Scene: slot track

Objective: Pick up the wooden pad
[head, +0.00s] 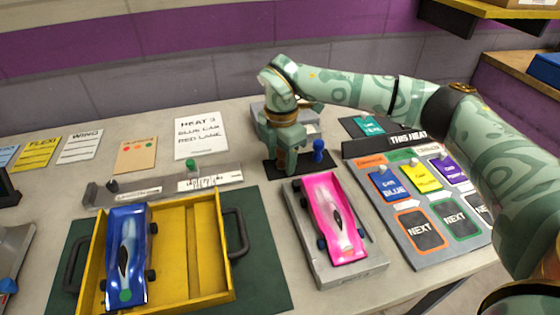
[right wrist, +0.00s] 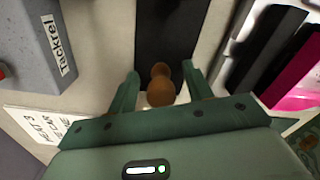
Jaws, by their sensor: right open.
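The wooden pad (right wrist: 160,88) shows in the right wrist view as a small brown rounded piece with a narrower waist. It stands at the near end of a black mat (right wrist: 170,35), which also shows in the head view (head: 270,168). My right gripper (right wrist: 161,78) is open, with one finger on each side of the pad and a gap to each. In the head view my right gripper (head: 285,170) points down over the black mat, and I cannot make out the pad there. My left gripper is not in view.
A blue peg (head: 318,152) stands close to the right gripper on the mat. A grey stand with a pink car (head: 335,220) is in front. A yellow tray (head: 215,292) holds a blue car (head: 127,255). A grey slotted bar (head: 150,187) lies left.

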